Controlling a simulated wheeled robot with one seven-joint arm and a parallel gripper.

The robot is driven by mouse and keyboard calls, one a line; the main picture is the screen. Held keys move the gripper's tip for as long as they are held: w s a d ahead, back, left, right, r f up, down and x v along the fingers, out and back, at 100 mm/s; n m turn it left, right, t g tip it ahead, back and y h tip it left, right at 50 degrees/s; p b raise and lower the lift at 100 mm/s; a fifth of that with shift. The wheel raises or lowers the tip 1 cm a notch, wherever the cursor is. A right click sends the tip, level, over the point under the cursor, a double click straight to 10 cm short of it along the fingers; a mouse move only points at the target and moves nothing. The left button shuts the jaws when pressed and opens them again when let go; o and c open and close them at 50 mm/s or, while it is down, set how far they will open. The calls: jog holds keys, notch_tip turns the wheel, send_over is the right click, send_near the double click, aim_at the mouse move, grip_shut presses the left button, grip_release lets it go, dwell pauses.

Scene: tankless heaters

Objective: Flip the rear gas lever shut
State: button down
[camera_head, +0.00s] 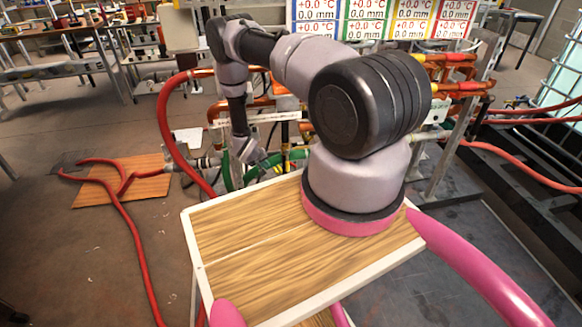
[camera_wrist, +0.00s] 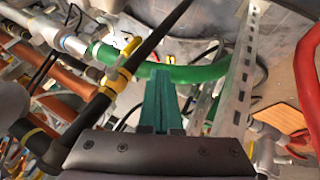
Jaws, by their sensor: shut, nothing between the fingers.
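My gripper (camera_wrist: 164,74) shows in the wrist view with its two teal fingers together and nothing between them. The fingertips are in front of a curved green hose (camera_wrist: 205,73); I cannot tell whether they touch it. A small yellow piece (camera_wrist: 170,59) shows just beyond the tips, and it may be a lever, but it is too small to be sure. A black pipe with yellow bands (camera_wrist: 118,80) runs to the left of the fingers. In the head view my gripper (camera_head: 252,154) reaches down among the pipes, its tips hard to make out. I cannot identify the rear gas lever for certain.
Copper pipes (camera_wrist: 62,90) crowd the left of the wrist view. A perforated metal upright (camera_wrist: 236,75) stands close on the right, with a red hose (camera_wrist: 308,85) beyond. In the head view, a red hose (camera_head: 166,128) arches left of my arm, and a wooden board (camera_head: 146,186) lies on the floor.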

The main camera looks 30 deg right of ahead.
aim_at(287, 162)
jog(key=shift+d, duration=0.2)
jog(key=w+d+f, duration=0.3)
jog(key=d+f, duration=0.5)
jog(key=shift+w+d, duration=0.3)
jog(key=shift+d, duration=0.05)
